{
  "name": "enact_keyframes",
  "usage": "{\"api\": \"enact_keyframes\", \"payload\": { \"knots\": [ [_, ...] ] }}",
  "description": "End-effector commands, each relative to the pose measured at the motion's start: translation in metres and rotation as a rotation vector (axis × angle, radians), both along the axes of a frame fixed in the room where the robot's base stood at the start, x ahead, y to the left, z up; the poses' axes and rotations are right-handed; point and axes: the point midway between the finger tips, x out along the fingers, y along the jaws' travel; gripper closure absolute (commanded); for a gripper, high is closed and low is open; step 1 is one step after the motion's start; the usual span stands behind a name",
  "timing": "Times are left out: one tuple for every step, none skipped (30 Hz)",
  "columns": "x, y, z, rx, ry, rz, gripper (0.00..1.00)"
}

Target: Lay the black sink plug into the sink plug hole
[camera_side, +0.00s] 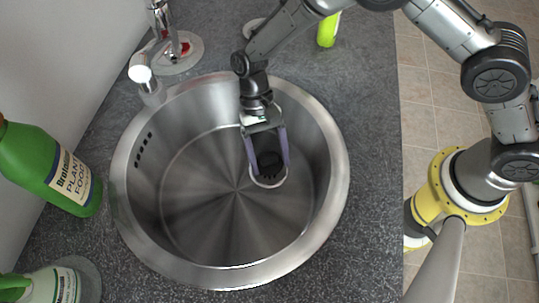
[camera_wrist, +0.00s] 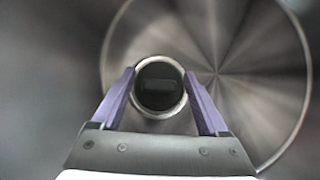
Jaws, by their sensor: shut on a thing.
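The sink (camera_side: 190,235) is a round steel basin set in the dark counter. My gripper (camera_side: 268,168) reaches down into it, its two purple fingers shut on the black sink plug (camera_side: 270,160). In the wrist view the plug (camera_wrist: 160,73) is a dark disc with a raised bar, between the fingertips of the gripper (camera_wrist: 160,76). The plug hole (camera_side: 268,185) shows as a pale ring just below the plug in the side view. In the wrist view a bright ring (camera_wrist: 160,115) surrounds the plug. I cannot tell whether the plug touches the hole.
A faucet (camera_side: 152,72) stands at the sink's upper left. A green plant food bottle (camera_side: 55,170) and another bottle (camera_side: 48,286) stand at the left. A lime-green item (camera_side: 327,30) is behind my arm. The rest of the basin floor is clear.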

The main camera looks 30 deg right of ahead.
Motion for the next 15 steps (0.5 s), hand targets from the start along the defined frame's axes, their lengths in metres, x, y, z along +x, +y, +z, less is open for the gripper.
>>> {"api": "enact_keyframes", "payload": {
  "knots": [
    [0.000, 0.000, -0.001, 0.000, 0.001, 0.000, 0.80],
    [0.000, 0.000, -0.002, 0.000, 0.001, 0.000, 0.80],
    [0.000, 0.000, -0.004, 0.000, 0.001, 0.000, 0.80],
    [0.000, 0.000, -0.005, 0.000, 0.001, 0.000, 0.81],
    [0.000, 0.000, -0.006, 0.000, 0.001, 0.000, 0.81],
    [0.000, 0.000, -0.007, 0.000, 0.001, 0.000, 0.81],
    [0.000, 0.000, -0.008, 0.000, 0.001, 0.000, 0.81],
    [0.000, 0.000, -0.009, 0.000, 0.001, 0.000, 0.81],
    [0.000, 0.000, -0.010, 0.000, 0.000, 0.000, 0.81],
    [0.000, 0.000, -0.011, 0.000, 0.000, 0.000, 0.81],
    [0.000, 0.000, -0.012, 0.000, 0.000, 0.000, 0.81],
    [0.000, 0.000, -0.013, 0.000, 0.000, 0.000, 0.81],
    [0.000, 0.000, -0.014, 0.000, 0.000, 0.000, 0.81],
    [0.000, 0.000, -0.015, 0.000, 0.001, 0.000, 0.81],
    [0.000, 0.000, -0.016, 0.000, 0.001, 0.000, 0.81]
  ]
}}
